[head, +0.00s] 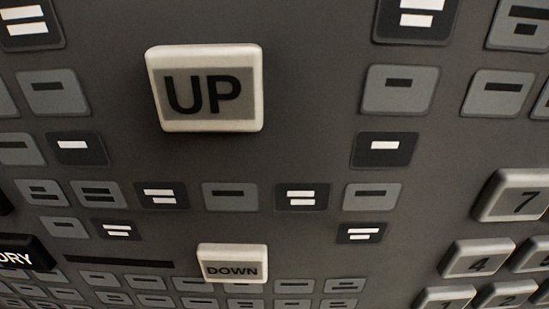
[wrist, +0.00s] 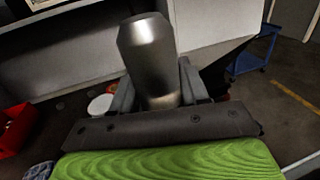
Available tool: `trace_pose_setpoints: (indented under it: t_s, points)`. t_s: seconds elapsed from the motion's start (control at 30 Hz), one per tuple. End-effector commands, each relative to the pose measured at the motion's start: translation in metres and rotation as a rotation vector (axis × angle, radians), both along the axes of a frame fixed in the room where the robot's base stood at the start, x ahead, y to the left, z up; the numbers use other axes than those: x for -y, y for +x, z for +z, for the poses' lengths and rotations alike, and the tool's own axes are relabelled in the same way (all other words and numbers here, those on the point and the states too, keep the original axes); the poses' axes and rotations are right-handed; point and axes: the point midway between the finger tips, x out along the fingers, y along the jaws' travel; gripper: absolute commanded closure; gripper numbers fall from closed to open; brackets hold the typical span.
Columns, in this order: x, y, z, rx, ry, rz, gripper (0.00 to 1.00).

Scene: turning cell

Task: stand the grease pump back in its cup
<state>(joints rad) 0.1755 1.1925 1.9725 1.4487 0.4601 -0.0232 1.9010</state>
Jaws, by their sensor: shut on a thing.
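My gripper (wrist: 157,88) shows in the wrist view, with a finger on each side of a grey metal cylinder, and it is shut on it. The cylinder, which I take to be the grease pump (wrist: 149,50), has a rounded, tapered end and points up in the picture. Its lower part is hidden between the fingers and behind the gripper body. I cannot make out the pump's cup in either view. The head view shows neither the gripper nor the pump.
A control panel (head: 310,90) with an UP button (head: 207,88) and a DOWN button (head: 232,263) fills the head view. The wrist view shows a red bin (wrist: 12,130), a small white round thing (wrist: 100,105), a blue cart (wrist: 255,55) and open floor at right.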

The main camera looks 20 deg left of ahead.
Motion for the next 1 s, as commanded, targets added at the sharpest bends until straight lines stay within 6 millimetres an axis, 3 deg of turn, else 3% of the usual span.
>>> trace_pose_setpoints:
  t_s: [0.2,0.5,0.53,0.67,0.7,1.0]
  points:
    - [0.0,0.0,-0.037,0.0,0.003,0.0,0.92]
    - [0.001,0.0,-0.037,0.002,0.002,-0.001,0.92]
    - [0.001,0.0,-0.038,0.001,-0.001,-0.001,0.54]
    - [0.001,0.0,-0.038,0.001,0.0,-0.001,0.34]
    - [0.001,0.0,-0.038,0.001,0.0,-0.001,0.3]
    - [0.001,0.0,-0.034,0.002,0.002,0.0,0.3]
